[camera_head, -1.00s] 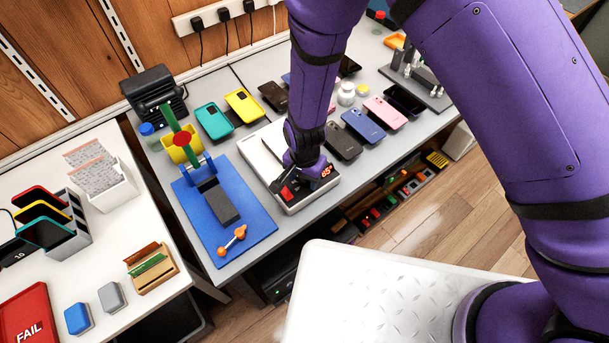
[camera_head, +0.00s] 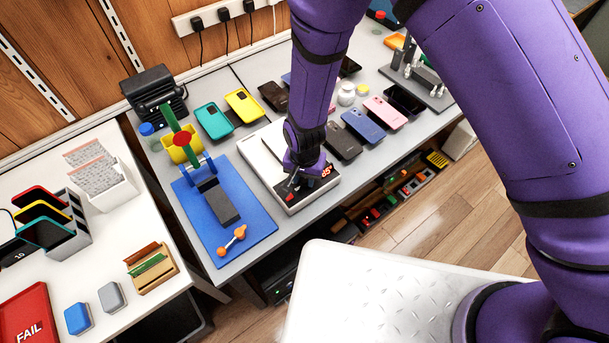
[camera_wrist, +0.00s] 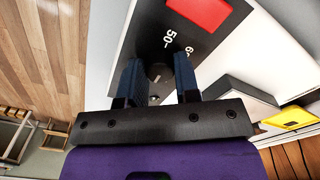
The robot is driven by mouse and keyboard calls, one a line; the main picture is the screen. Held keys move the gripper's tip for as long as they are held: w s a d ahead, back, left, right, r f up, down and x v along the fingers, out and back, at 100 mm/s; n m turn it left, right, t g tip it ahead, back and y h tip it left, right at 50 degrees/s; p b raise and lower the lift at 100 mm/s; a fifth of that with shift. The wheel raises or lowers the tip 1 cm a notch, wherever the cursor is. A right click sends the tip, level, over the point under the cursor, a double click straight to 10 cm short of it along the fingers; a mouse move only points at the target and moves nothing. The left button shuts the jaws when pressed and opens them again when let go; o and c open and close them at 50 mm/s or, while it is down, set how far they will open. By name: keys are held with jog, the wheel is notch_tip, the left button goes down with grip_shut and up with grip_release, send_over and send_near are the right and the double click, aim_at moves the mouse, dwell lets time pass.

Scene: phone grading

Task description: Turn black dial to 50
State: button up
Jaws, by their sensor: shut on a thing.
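The black dial (camera_wrist: 158,74) sits on the dark panel of a white device (camera_head: 318,195) on the grey workbench. In the wrist view it lies between the two fingers of my gripper (camera_wrist: 158,82). My gripper is shut on it, and the fingers cover its sides. The printed mark "50" is just beyond the dial, and a mark starting with "6" is to its right. Where the dial's pointer stands is unclear. In the head view my gripper (camera_head: 303,178) is over the device's front panel and hides the dial. A red display (camera_head: 326,171) shows beside it.
Several phones, such as a blue one (camera_head: 361,126), lie right of the device. A blue mat (camera_head: 245,225) with a dark block and an orange-ended tool lies to the left. A white table (camera_head: 330,290) stands in front. A yellow phone (camera_head: 243,104) lies behind.

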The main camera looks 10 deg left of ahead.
jog(key=n, duration=1.4)
jog(key=shift+n, duration=0.3)
jog(key=n, duration=0.4)
jog(key=shift+n, duration=0.3)
jog(key=n, duration=1.8)
jog(key=shift+n, duration=0.3)
